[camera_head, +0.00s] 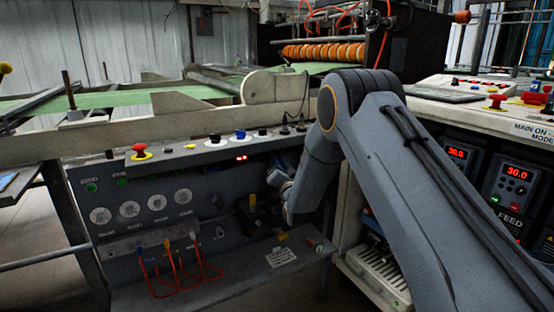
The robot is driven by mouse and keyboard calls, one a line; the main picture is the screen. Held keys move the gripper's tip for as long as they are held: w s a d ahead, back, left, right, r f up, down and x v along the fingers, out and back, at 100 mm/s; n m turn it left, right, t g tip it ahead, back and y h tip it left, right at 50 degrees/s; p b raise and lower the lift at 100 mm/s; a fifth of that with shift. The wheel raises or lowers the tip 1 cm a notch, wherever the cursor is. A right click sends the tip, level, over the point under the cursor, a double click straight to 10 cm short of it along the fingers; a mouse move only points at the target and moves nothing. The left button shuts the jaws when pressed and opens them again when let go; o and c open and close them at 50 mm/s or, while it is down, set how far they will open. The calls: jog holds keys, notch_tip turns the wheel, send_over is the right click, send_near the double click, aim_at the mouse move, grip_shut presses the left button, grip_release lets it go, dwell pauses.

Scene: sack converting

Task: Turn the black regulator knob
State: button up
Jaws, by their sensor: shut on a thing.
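My grey arm reaches in from the right and bends down to the dark control panel (215,200). My gripper (274,184) is small in the view, at the panel's right part, and is shut. A black and yellow regulator (253,205) is on the panel just left of and below my gripper. The fingertips and the black knob are dark and partly hidden by my wrist, so their exact contact and the knob's angle cannot be made out.
A shelf (240,272) juts out below the panel. A ledge above carries a red mushroom button (139,150) and several knobs. A white cabinet (352,215) stands close on the right, beside displays (457,153).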

dwell(0.5)
jog(key=o, duration=1)
jog(key=shift+o, duration=0.2)
jog(key=p+v, duration=0.1)
jog(key=v, duration=0.6)
jog(key=shift+s, duration=0.35)
jog(key=shift+d, duration=0.1)
